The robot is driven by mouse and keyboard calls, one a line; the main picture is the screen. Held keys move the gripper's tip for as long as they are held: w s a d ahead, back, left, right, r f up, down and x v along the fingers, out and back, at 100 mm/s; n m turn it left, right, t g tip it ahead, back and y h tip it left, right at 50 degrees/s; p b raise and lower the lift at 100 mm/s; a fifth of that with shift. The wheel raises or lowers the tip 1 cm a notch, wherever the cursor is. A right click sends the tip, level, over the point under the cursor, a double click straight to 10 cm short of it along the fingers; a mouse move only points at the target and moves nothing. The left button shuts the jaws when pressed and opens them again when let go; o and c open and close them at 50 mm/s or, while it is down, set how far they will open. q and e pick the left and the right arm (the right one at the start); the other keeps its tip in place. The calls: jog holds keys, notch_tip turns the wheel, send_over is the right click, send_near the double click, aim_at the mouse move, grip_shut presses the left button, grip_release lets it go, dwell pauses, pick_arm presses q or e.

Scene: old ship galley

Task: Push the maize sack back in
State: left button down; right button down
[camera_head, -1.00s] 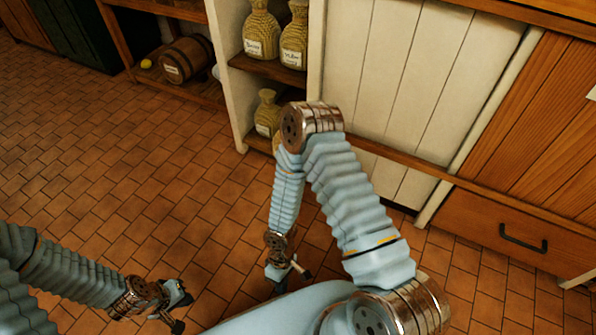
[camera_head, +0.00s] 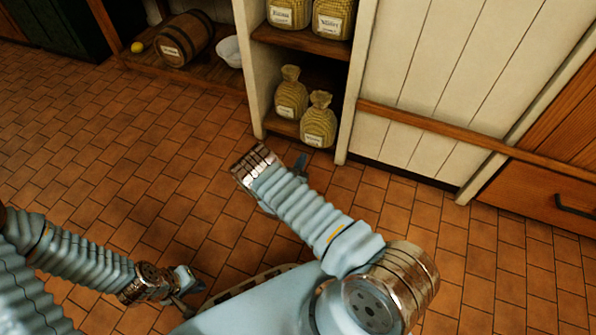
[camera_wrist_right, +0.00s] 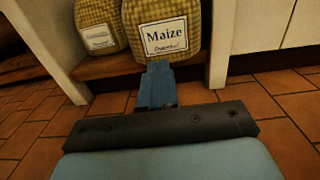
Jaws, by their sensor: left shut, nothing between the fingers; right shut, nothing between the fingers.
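The maize sack (camera_head: 319,122) stands upright on the low shelf at the right, further forward than the sack beside it and close to the shelf's front edge. My right gripper (camera_head: 299,163) is shut and empty, low in front of the maize sack. In the right wrist view its fingers (camera_wrist_right: 156,78) point at the sack's lower front; I cannot tell whether they touch it. My left gripper (camera_head: 190,288) is shut and empty, low over the floor at the lower left.
Another sack (camera_head: 291,93) stands on the shelf (camera_head: 281,126), left of the maize sack. White side panels (camera_head: 247,70) bound the shelf. More sacks (camera_head: 333,18) stand on the shelf above. A barrel (camera_head: 184,38) and a white bowl (camera_head: 229,50) are at the left. The tiled floor is clear.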

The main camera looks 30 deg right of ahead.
aim_at(312, 141)
pick_arm(q)
jog(key=shift+f+b, duration=0.45)
jog(key=shift+f, duration=0.1)
pick_arm(e)
jog(key=x, duration=0.6)
jog(key=shift+w+d, duration=0.15)
jog(key=shift+d, duration=0.15)
